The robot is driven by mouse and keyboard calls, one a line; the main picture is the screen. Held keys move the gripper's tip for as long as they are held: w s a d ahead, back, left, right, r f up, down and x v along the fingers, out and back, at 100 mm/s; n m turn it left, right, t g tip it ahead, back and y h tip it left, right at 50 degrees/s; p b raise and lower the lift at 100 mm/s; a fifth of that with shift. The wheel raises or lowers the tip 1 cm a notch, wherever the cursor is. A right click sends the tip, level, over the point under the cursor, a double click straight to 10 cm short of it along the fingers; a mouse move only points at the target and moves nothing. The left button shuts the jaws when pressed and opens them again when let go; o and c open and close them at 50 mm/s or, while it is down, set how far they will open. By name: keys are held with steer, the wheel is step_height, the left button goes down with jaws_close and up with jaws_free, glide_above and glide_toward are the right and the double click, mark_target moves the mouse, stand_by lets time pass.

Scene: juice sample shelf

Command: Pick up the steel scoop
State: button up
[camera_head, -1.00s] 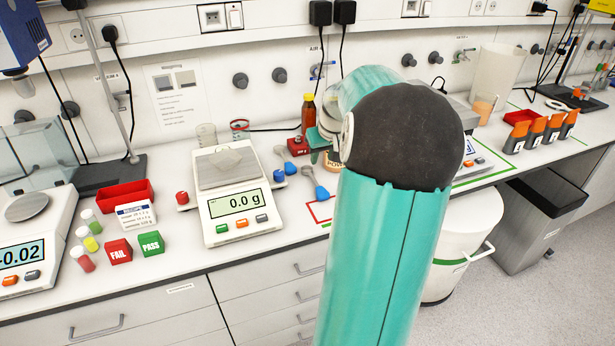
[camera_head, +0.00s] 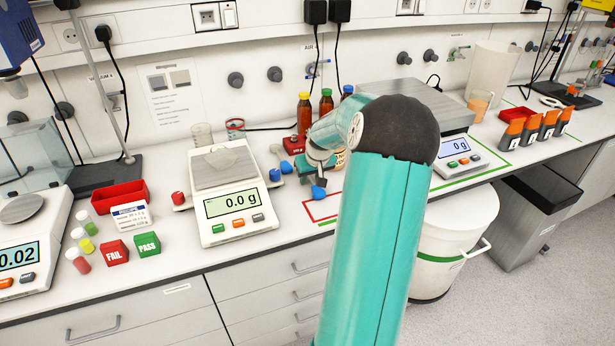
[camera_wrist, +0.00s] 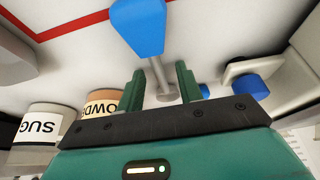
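A scoop with a blue part and a grey steel shaft lies on the bench. In the head view its blue end (camera_head: 319,192) shows just below my gripper (camera_head: 312,172), and my arm and gripper hide the rest. In the wrist view the blue part (camera_wrist: 140,28) is at the top, and the grey shaft runs down between my fingers. My gripper (camera_wrist: 160,72) is open, with a finger on each side of the shaft and gaps visible. A second scoop (camera_head: 284,165) with a blue end lies to the left, beside the balance.
A balance (camera_head: 236,205) reading 0.0 g stands left, with a blue knob (camera_wrist: 250,88) near my gripper. Jars marked SUG (camera_wrist: 38,122) and POWD (camera_wrist: 104,100) stand close by. Bottles (camera_head: 305,112) stand behind. A red outline (camera_head: 318,212) marks the bench in front.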

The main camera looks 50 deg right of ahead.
stand_by(0.4)
steer(key=shift+f, duration=0.1)
steer(key=shift+c, duration=0.7)
jaws_close()
